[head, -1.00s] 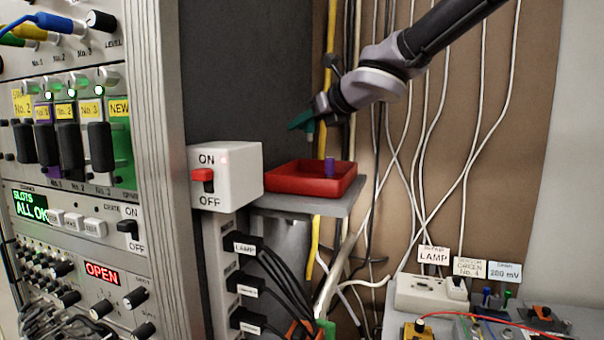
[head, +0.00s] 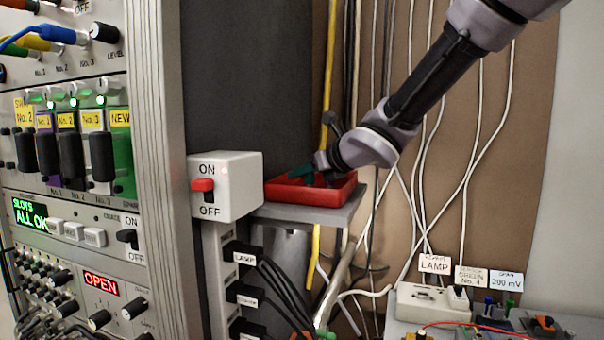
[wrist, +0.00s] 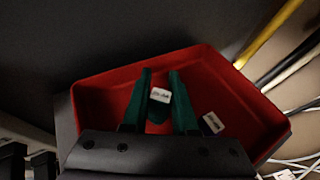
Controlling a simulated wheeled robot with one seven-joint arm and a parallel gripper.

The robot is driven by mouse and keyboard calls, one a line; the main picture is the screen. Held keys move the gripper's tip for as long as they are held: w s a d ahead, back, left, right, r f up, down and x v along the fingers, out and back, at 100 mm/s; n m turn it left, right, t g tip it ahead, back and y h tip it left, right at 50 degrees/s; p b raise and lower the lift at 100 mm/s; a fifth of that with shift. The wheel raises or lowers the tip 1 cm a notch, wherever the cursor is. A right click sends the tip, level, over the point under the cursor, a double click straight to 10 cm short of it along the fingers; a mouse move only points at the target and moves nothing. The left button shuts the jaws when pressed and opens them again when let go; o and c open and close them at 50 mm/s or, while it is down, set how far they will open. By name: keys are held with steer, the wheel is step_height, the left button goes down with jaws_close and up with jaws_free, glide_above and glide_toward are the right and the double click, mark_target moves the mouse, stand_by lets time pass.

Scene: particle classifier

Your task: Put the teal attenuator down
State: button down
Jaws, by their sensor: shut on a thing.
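The teal attenuator (wrist: 158,114), with a white label on its end, sits between the green fingers of my gripper (wrist: 161,76) in the wrist view. My gripper is shut on it. In the head view my gripper (head: 310,174) is down at the red tray (head: 315,195), and its fingers reach inside the rim. The tray also fills the middle of the wrist view (wrist: 228,80). I cannot tell whether the attenuator touches the tray floor. In the head view the attenuator is too small and covered to make out.
A purple attenuator with a white label (wrist: 212,123) is in the tray, right of my fingers. The tray rests on a grey shelf (head: 335,216). A white ON/OFF switch box (head: 232,180) stands just left of it. Cables hang behind and to the right.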

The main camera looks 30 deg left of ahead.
steer(key=shift+f, duration=0.35)
steer(key=c, duration=1)
jaws_free()
steer(key=shift+r, duration=0.1)
steer(key=shift+s+d+r, duration=0.1)
steer(key=shift+d+r, duration=0.15)
steer(key=shift+r, duration=0.2)
steer(key=v, duration=1.1)
steer(key=shift+s+d, duration=0.1)
steer(key=shift+d, duration=0.15)
